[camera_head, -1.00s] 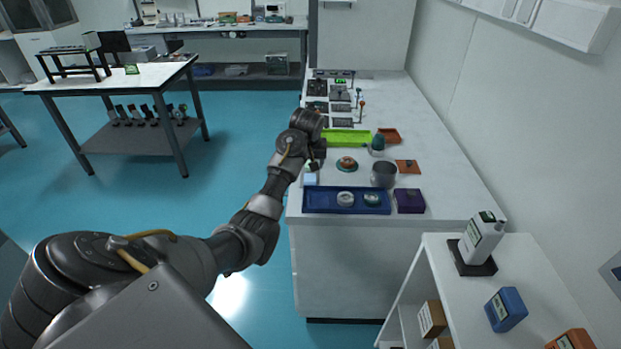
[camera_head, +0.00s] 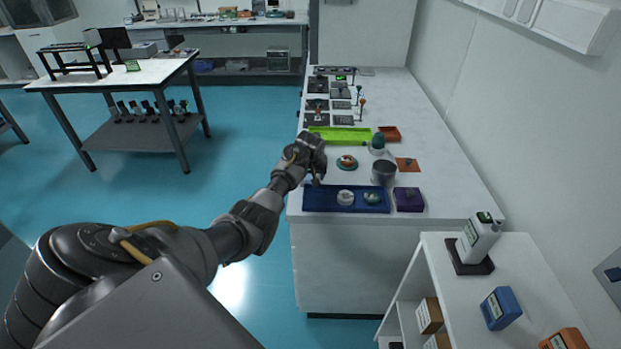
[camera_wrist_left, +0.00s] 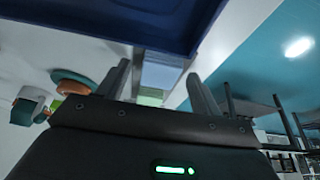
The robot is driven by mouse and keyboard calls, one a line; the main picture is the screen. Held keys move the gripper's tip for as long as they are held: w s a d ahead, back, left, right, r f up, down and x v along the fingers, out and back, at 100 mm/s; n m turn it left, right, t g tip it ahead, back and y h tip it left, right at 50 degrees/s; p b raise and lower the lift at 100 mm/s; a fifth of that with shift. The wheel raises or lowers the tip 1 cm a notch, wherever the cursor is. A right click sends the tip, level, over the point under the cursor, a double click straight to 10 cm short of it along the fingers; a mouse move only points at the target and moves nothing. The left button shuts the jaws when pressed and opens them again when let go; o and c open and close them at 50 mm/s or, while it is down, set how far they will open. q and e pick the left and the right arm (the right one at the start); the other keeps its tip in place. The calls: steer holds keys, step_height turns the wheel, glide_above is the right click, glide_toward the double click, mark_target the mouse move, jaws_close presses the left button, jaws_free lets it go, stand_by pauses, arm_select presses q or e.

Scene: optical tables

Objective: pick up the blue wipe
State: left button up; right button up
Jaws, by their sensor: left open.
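The blue wipe shows in the left wrist view as a pale blue patch (camera_wrist_left: 160,76) between my fingers, next to the blue tray (camera_wrist_left: 110,22). In the head view my left gripper hides it on the left edge of the long white table. My left gripper (camera_head: 316,178) points down over that edge, just behind the blue tray (camera_head: 325,208). In the left wrist view the two fingers of my left gripper (camera_wrist_left: 160,82) stand apart, with nothing clearly held. I cannot tell whether the fingers touch the wipe. My right gripper is not in view.
A small round dish (camera_head: 347,163), a metal cup (camera_head: 384,173) and a purple box (camera_head: 409,199) stand to the right of my gripper. A bright green tray (camera_head: 340,135) lies behind it.

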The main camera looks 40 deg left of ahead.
mark_target(310, 178)
arm_select(q)
steer(key=c, duration=1)
steer(key=shift+c, duration=0.2)
steer(key=shift+r, duration=0.15)
steer(key=shift+r+p, duration=0.55)
steer(key=shift+p, duration=0.25)
step_height(310, 178, up, 3)
steer(key=p, duration=0.3)
steer(key=shift+f, duration=0.2)
steer(key=s+a+r+p, duration=0.6)
steer(key=s+r, duration=0.3)
steer(key=s, duration=0.3)
steer(key=shift+s+a+p, duration=0.2)
steer(key=shift+s+p, duration=0.05)
steer(key=shift+p, duration=0.55)
